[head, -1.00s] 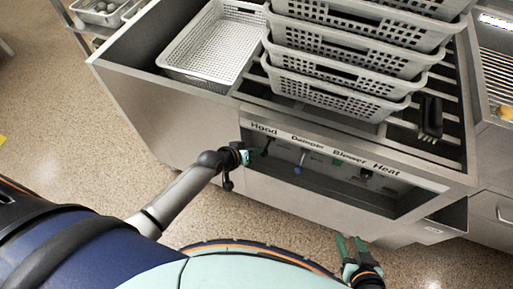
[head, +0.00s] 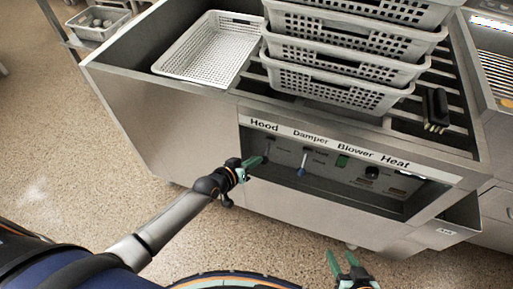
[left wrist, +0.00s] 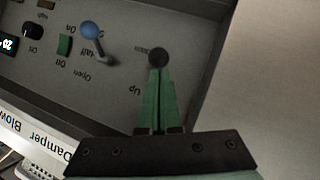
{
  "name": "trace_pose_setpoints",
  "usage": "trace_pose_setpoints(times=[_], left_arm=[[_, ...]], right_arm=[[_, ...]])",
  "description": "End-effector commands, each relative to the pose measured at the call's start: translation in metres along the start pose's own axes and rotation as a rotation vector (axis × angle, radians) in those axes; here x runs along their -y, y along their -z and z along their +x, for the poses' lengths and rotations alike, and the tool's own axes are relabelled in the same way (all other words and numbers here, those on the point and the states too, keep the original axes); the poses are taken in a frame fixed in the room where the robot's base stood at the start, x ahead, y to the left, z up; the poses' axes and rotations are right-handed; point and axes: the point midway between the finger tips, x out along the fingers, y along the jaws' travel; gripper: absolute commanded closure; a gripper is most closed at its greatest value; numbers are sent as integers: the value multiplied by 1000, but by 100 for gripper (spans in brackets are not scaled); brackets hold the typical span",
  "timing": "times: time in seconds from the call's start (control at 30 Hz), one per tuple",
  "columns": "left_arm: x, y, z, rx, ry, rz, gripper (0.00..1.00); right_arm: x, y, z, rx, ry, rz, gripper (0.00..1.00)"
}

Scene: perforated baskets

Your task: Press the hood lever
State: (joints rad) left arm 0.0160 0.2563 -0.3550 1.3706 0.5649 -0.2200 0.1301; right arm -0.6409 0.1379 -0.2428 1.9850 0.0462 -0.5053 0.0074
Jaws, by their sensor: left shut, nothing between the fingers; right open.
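The hood lever's dark round knob (left wrist: 158,57) shows in the left wrist view on the recessed control panel (left wrist: 110,70). My left gripper (left wrist: 157,75) is shut and empty, with its green fingertips at the knob; I cannot tell whether they touch it. In the head view the left gripper (head: 262,160) is at the left end of the panel, below the "Hood" label (head: 264,126), and the lever is mostly hidden there. My right gripper (head: 342,262) is open and empty, below and in front of the panel.
A blue-knobbed damper lever (head: 301,170), a green blower switch (head: 341,161) and a dark heat knob (head: 371,172) are right of the hood lever. Stacked grey baskets (head: 340,90) and a white perforated basket (head: 210,50) are on top. A black brush (head: 435,108) lies at the right.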

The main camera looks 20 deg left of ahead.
Motion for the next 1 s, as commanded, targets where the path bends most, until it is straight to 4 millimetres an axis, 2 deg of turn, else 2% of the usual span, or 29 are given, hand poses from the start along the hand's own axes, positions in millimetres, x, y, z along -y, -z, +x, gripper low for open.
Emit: trace_pose_setpoints(times=[0.4, 0.8, 0.9, 1.0], left_arm=[[-7, 13, -8, 1, 0, 0, 100], [-6, 12, -7, 0, 0, 0, 100], [-6, 13, -8, 0, 0, 0, 100], [-12, 24, -14, 0, 0, 0, 100]], right_arm=[[0, 16, -12, -11, -2, -2, 50], [-1, 17, -11, -15, -5, -3, 50], [-9, 14, -11, -23, -22, -3, 50], [-18, 14, -19, -10, -42, -5, 50]])
